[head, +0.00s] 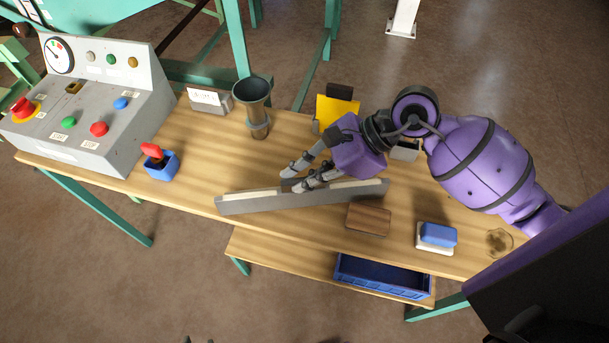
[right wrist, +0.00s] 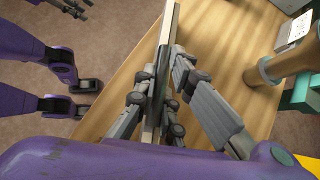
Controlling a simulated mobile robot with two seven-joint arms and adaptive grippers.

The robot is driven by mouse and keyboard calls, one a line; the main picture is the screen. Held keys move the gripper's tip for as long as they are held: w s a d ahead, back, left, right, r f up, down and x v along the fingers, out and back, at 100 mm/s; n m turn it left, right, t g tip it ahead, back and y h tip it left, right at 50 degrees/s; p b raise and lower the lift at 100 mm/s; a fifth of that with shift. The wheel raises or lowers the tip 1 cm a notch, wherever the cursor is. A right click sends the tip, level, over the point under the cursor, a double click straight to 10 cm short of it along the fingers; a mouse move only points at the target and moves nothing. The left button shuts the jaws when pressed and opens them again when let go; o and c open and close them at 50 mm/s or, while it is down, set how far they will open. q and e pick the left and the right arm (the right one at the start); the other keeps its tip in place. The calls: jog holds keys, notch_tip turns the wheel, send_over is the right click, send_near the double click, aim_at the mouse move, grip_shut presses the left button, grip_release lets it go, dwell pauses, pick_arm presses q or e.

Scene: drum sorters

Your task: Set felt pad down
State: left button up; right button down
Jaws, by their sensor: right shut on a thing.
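My right gripper (head: 288,181) is over the middle of a long grey rail (head: 240,206) with a cream strip on top. Its fingers are shut on a small dark grey piece (right wrist: 162,72), which looks like the felt pad and is mostly hidden by the fingers. The piece is at the cream strip; I cannot tell whether it rests on it. In the right wrist view, the fingers (right wrist: 160,95) stand on both sides of the piece. Part of my left gripper (right wrist: 70,8) shows at the top left of that view, too small to read.
Near the rail are a brown block (head: 368,220) and a blue block (head: 439,234) on a white base. A metal cup (head: 253,95), a yellow holder (head: 335,110) and a blue pot (head: 161,168) stand around. A control box (head: 95,120) fills the left end. A blue crate (head: 383,290) sits below the front edge.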

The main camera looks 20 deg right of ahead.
jog(key=c, duration=2.3)
grip_release()
jog(key=shift+f, duration=0.2)
jog(key=o, duration=0.5)
jog(key=shift+c, duration=0.2)
pick_arm(q)
jog(key=shift+w, duration=0.1)
pick_arm(e)
jog(key=shift+r, duration=0.1)
